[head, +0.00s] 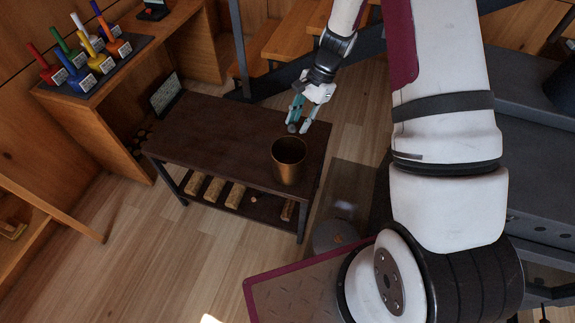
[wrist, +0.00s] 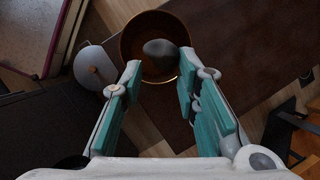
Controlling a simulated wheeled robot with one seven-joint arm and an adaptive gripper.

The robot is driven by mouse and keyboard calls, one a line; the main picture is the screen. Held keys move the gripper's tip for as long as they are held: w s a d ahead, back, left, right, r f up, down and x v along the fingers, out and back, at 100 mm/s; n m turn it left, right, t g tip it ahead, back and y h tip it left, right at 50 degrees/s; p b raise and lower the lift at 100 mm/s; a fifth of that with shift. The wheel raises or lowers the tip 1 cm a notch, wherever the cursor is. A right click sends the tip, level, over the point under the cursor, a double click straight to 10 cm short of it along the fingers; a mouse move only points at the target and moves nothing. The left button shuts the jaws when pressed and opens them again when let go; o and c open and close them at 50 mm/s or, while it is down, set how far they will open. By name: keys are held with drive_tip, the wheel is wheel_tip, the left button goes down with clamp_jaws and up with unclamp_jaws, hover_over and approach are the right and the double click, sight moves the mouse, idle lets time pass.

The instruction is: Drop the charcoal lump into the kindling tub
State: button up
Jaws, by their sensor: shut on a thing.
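The charcoal lump (wrist: 160,52) is a small dark grey rounded piece. My gripper (wrist: 160,66) is shut on it, with the lump at the fingertips. In the head view my gripper (head: 299,122) hangs above the dark table, and the lump (head: 292,128) shows low between its fingers. The kindling tub (head: 289,163) is a round, open, brass-brown bucket standing upright on the table. In the wrist view the lump overlaps the opening of the tub (wrist: 127,45), hiding part of its inside. In the head view the lump appears just beyond the tub's far rim.
The dark table (head: 215,135) is mostly bare, with several log-like pieces on its lower shelf (head: 235,195). A tablet-like panel (head: 166,93) stands at its far left end. A wooden bench at the left bears a rack of coloured-handled items (head: 85,60). A grey round object (head: 335,237) sits right of the table.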

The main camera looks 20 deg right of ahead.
wheel_tip(320, 180, down, 3)
drive_tip(key=shift+r+b, duration=0.1)
drive_tip(key=shift+b, duration=0.5)
drive_tip(key=o, duration=0.8)
drive_tip(key=shift+w+d, duration=0.1)
drive_tip(key=shift+o, duration=0.2)
drive_tip(key=shift+r, duration=0.1)
drive_tip(key=s+v, duration=0.1)
drive_tip(key=v, duration=1)
drive_tip(key=shift+w+d+r, duration=0.2)
drive_tip(key=shift+w+r, duration=0.2)
drive_tip(key=shift+w, duration=0.1)
